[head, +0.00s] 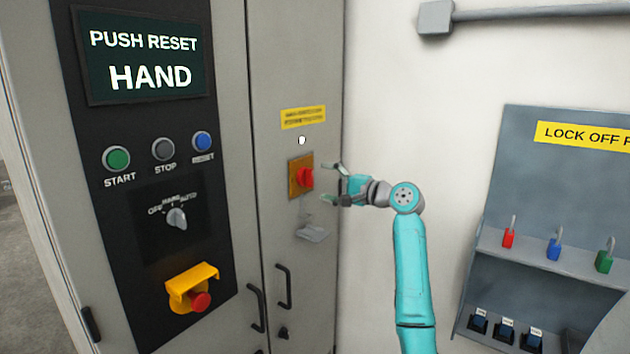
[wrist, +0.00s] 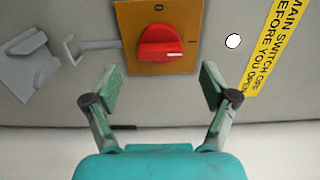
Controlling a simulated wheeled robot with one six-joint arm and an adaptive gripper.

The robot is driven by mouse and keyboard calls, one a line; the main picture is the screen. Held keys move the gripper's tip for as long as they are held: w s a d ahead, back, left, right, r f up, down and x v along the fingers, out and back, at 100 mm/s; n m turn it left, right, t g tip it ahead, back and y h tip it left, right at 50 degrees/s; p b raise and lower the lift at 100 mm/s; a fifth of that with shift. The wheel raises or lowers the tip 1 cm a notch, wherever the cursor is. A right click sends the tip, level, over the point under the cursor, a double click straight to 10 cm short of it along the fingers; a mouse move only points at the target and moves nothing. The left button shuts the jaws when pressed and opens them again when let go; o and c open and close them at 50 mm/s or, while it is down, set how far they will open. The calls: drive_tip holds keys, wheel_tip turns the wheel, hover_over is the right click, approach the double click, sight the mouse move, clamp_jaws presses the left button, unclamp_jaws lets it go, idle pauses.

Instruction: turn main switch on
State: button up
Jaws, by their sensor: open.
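The main switch is a red rotary knob (head: 305,179) on an orange-yellow plate (head: 293,191), on the narrow right cabinet door. In the wrist view the knob (wrist: 160,43) carries a short white mark, and the plate (wrist: 128,14) has a dark tick at its right edge. My gripper (head: 327,182) is open and empty, just to the right of the knob and facing it. In the wrist view its fingers (wrist: 163,84) are spread wide, with the knob beyond the gap between them. The fingers appear apart from the knob.
A white round lamp (head: 301,140) and a yellow label (head: 303,117) sit above the switch. A grey hook (wrist: 88,47) and bracket (head: 312,234) are below it. A control panel (head: 150,237) is left. A lock-off board (head: 545,200) with several padlocks hangs right.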

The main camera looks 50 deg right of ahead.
drive_tip(key=s, duration=0.6)
drive_tip(key=shift+s+d, duration=0.1)
idle(0.4)
